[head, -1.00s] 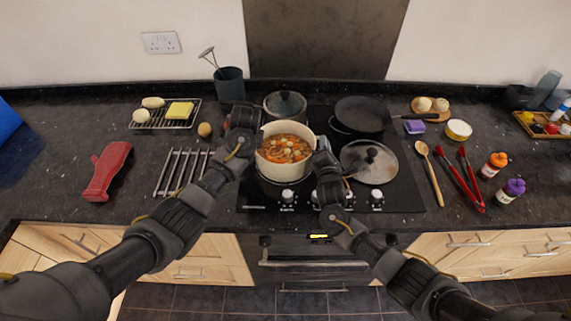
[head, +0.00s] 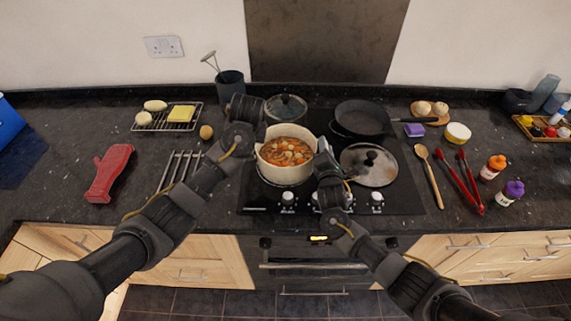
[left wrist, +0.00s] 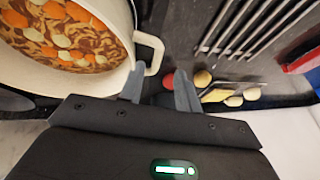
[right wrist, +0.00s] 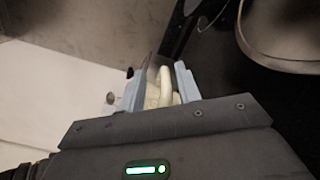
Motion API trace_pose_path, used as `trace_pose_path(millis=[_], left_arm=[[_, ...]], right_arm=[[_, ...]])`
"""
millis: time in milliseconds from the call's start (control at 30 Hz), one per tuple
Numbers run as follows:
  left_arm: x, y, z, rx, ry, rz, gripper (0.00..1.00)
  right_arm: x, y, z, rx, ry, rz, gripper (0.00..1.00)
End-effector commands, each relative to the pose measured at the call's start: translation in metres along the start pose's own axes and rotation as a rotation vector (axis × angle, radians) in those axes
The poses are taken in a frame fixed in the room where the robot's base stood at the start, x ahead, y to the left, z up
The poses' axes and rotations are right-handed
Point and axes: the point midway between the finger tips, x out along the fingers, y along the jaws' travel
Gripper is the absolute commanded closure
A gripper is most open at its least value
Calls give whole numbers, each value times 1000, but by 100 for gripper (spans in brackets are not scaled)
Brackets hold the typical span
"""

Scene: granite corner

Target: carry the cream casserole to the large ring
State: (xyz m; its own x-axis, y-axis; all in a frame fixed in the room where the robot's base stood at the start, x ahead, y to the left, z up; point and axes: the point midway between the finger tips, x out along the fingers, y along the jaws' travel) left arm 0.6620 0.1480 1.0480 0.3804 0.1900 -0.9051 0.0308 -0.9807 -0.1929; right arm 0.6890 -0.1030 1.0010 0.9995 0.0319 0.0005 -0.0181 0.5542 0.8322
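The cream casserole (head: 262,162), full of stew, stands upright on the front left of the hob. An edge of the dark ring (head: 262,180) shows below it; most of that ring is hidden. My left gripper (left wrist: 160,78) is open at one loop handle (left wrist: 152,48), with one finger between handle and wall and the other outside, apart from it. My right gripper (right wrist: 162,78) is open around the other handle (right wrist: 165,85), a finger on each side with gaps. In the head view the fingertips are mostly hidden by my wrists.
A lidded pot (head: 286,106) stands close behind the casserole. A black frying pan (head: 362,118) is back right, and a glass lid (head: 369,166) lies front right on the hob. A metal rack (head: 178,170) is left of the hob. A wooden spoon (head: 430,175) and red tongs (head: 468,185) lie right.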

Motion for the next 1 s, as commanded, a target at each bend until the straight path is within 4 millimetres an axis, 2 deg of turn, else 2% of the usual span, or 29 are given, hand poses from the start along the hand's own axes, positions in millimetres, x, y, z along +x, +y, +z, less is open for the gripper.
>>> trace_pose_path(millis=[233,367,700,900,1000], left_arm=[[-7,-1,1,-1,-1,-2,67],[-7,-1,1,-1,-1,-2,67],[-7,-1,1,-1,-1,-1,67],[-7,-1,1,-1,-1,-1,67],[-6,-1,1,-1,-1,-1,67]], right_arm=[[-2,0,0,0,0,0,67],[-13,-1,-1,1,2,1,67],[-83,-1,-1,3,2,-1,67],[-111,-1,0,1,0,-1,67],[-117,-1,0,1,0,-1,67]])
